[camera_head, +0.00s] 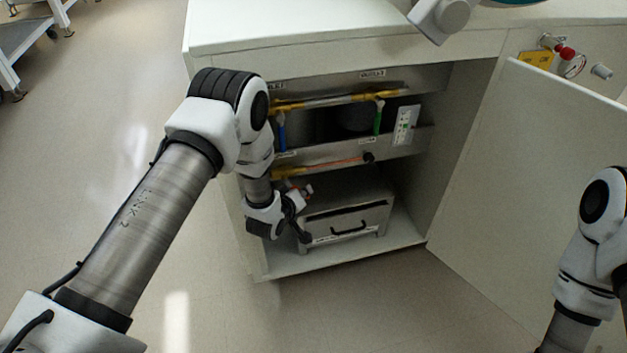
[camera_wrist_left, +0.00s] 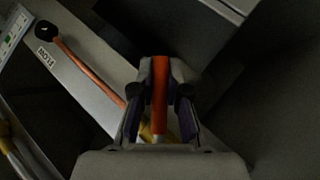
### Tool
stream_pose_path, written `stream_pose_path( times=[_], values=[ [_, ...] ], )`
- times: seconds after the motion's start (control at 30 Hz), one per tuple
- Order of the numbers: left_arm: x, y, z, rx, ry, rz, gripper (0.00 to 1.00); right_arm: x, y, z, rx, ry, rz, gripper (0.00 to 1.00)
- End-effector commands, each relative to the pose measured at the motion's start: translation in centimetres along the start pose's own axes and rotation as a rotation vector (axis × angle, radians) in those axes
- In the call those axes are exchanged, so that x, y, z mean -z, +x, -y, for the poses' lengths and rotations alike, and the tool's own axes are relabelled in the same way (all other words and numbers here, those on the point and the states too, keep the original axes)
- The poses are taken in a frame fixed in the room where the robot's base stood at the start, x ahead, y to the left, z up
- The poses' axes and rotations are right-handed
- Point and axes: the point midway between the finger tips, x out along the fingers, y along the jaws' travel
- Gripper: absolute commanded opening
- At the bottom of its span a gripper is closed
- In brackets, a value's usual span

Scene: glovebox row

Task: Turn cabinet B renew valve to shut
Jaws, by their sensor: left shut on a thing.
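My left gripper (camera_head: 303,192) reaches into the open cabinet, in front of the lower pipe panel. In the left wrist view, its two fingers (camera_wrist_left: 160,82) are closed around an orange lever handle (camera_wrist_left: 160,100), which looks like the valve's handle. A yellow brass-like fitting (camera_wrist_left: 146,133) shows at its base. An orange tube (camera_wrist_left: 88,70) runs from there to a black knob (camera_wrist_left: 45,30). In the head view, my left wrist hides most of the held handle. A blue lever (camera_head: 281,131) and a green lever (camera_head: 378,118) hang from the upper pipe. My right gripper is out of view.
A grey metal box with a black handle (camera_head: 346,225) stands on the cabinet floor below the left gripper. The cabinet door (camera_head: 520,190) stands open at the right. A red knob (camera_head: 566,52) and gauge (camera_head: 574,67) sit at upper right. Floor in front is clear.

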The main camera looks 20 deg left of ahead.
Motion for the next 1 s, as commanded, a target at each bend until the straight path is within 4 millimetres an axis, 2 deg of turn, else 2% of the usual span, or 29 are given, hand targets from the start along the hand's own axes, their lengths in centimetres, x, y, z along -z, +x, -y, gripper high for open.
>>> stream_pose_path(
  times=[0.03, 0.4, 0.7, 1.0],
  values=[
    [0.4, -0.3, -0.1, 0.03, 0.029, 0.009, 0.0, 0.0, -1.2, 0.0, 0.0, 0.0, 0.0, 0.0],
    [0.3, -0.9, 2.3, 0.268, 0.266, 0.076, 0.0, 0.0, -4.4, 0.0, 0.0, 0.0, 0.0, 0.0],
    [0.4, -1.4, 3.7, 0.41, 0.409, 0.116, 0.0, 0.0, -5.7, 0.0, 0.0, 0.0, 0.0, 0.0],
    [0.6, -1.7, 4.3, 0.474, 0.472, 0.133, 0.0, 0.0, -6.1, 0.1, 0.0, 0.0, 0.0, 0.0]
  ],
)
